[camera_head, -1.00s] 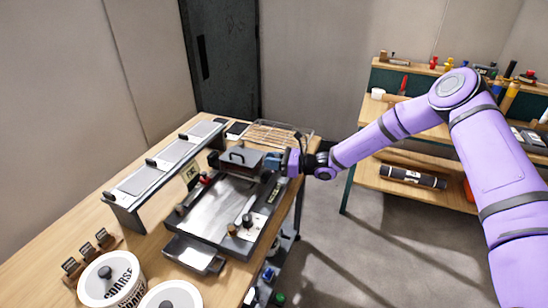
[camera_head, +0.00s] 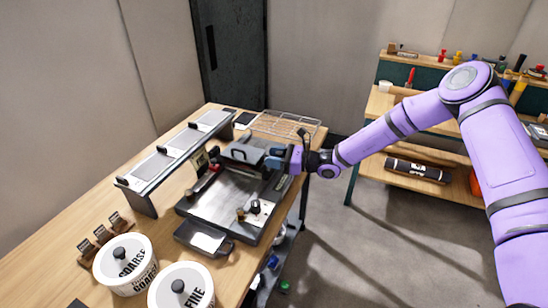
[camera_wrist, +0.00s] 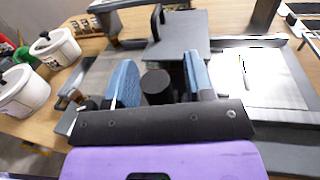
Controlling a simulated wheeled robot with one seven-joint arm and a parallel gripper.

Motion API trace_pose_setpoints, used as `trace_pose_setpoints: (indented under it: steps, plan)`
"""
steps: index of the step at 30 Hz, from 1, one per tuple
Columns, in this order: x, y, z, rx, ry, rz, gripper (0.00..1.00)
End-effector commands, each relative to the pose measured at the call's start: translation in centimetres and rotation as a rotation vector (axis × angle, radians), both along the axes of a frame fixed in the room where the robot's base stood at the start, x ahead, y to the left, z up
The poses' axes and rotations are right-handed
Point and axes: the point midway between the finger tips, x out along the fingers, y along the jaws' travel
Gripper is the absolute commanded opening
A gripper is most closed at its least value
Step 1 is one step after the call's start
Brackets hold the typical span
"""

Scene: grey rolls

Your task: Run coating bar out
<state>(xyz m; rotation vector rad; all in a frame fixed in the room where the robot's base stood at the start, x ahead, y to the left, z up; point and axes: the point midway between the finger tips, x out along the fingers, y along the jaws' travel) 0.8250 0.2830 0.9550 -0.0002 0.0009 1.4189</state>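The coating bar seems to be the dark block with an arched handle (camera_head: 243,152) across the far end of the flat grey coating bed (camera_head: 228,205). In the wrist view the block (camera_wrist: 181,32) and its upright handle lie just beyond my fingers. My gripper (camera_head: 275,160) is at the block's right end. In the wrist view my gripper's two blue fingers (camera_wrist: 160,82) stand either side of a short black cylinder (camera_wrist: 157,87). A thin gap seems to show on its right. I cannot tell whether they press on it.
A raised rack with grey plates (camera_head: 165,160) runs along the left. Pots marked COARSE (camera_head: 125,265) and FINE (camera_head: 181,290) and a small black pan (camera_head: 205,238) stand in front. A wire rack (camera_head: 287,124) lies behind. A shelf unit (camera_head: 375,140) stands right, past open floor.

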Motion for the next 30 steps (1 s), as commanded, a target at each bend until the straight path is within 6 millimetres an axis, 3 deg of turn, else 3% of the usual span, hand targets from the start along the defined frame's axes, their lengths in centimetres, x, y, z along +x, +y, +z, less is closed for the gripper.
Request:
trace_pose_setpoints:
  steps: [8,21,30]
  plan:
    - [-0.1,-1.0,0.0,0.000,0.000,-0.001,0.48]
    - [-1.3,-8.6,0.0,-0.001,-0.001,-0.002,0.48]
    - [-1.7,-10.7,0.0,0.000,0.000,0.000,0.48]
